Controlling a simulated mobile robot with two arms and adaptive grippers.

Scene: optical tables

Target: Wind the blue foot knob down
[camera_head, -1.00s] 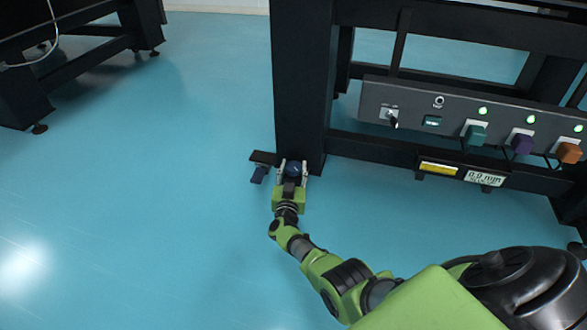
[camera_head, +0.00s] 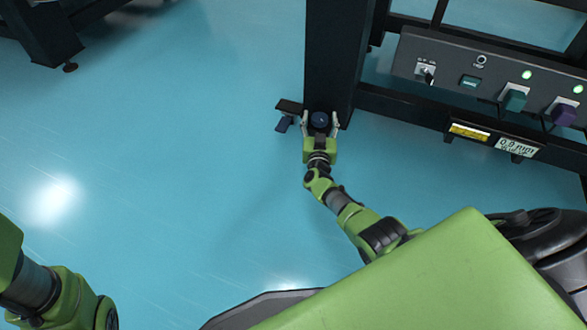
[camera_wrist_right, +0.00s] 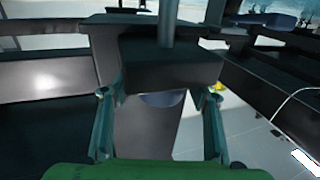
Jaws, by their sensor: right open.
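The dark blue foot knob (camera_head: 319,119) is at the foot of the black table leg (camera_head: 334,60), low above the floor. My right gripper (camera_head: 320,113) is open, with one finger on each side of the knob; I cannot tell whether they touch it. In the right wrist view my right gripper (camera_wrist_right: 157,95) shows both fingers well apart. A bluish rounded edge (camera_wrist_right: 162,99), probably the knob, shows between them under a dark block. My left arm shows at the lower left of the head view, but its gripper is out of frame.
A grey control panel (camera_head: 450,63) with switches and green lights is at the right. Below it hangs a display (camera_head: 516,147) reading 0.9 mm. Blue floor is clear at left.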

